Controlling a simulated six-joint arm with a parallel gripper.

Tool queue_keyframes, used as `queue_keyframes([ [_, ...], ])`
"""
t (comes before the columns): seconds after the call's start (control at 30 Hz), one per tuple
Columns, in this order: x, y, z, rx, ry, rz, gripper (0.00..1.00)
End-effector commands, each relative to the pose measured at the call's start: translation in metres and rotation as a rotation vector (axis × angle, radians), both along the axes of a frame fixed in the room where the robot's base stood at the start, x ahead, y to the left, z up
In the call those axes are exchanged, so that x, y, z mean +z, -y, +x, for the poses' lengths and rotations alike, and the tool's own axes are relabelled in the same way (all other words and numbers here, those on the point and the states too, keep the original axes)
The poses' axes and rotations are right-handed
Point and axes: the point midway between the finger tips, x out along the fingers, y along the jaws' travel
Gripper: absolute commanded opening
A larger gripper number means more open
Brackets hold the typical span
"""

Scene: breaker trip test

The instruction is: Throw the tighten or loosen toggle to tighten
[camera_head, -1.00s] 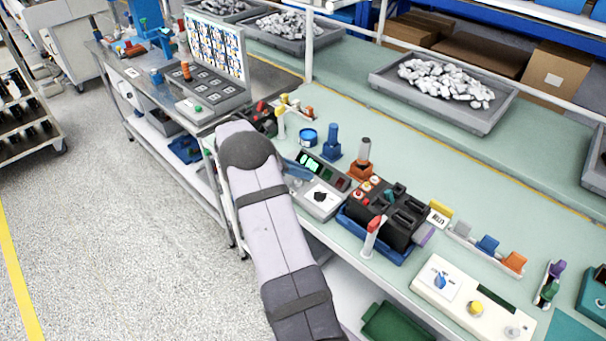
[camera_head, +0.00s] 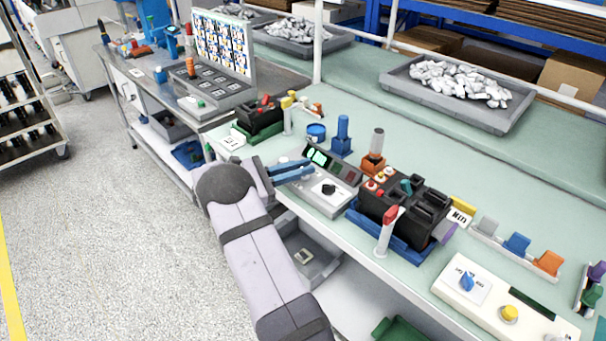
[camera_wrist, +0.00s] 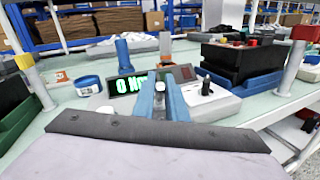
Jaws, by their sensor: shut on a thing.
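The grey torque tester box (camera_head: 318,203) stands at the bench's front edge, with a lit green display (camera_head: 317,156) and a black knob (camera_head: 329,188) on a white plate. My gripper (camera_head: 304,170) reaches over its left part with its blue fingers. In the wrist view the fingers (camera_wrist: 164,97) are close together around a small silver-tipped lever (camera_wrist: 159,87), which appears to be the toggle. The gripper is shut on it. The fingers hide the lever's lower part and its label. The display (camera_wrist: 132,84) reads 0 Nm in the wrist view, and the knob (camera_wrist: 206,86) is to the right.
To the right is a black breaker block (camera_head: 402,205) in a blue tray, with a red-topped post (camera_head: 388,231) in front. A blue post (camera_head: 342,135) and an orange-based handle (camera_head: 375,152) stand behind the tester. A blue round tin (camera_head: 316,132) is behind left.

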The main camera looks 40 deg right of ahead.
Motion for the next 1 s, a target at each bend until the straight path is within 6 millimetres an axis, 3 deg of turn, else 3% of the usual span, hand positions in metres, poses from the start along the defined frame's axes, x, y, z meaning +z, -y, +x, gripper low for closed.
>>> queue_keyframes([
  [0.6, -0.0014, -0.0022, -0.0006, -0.002, -0.002, -0.049, 0.00],
  [0.63, -0.0014, -0.0023, -0.0007, -0.002, -0.002, -0.049, 0.17],
  [0.7, -0.0014, -0.0022, -0.0006, -0.002, -0.002, -0.049, 0.30],
  [1.0, -0.0012, -0.0026, 0.0000, -0.001, -0.001, -0.048, 0.30],
])
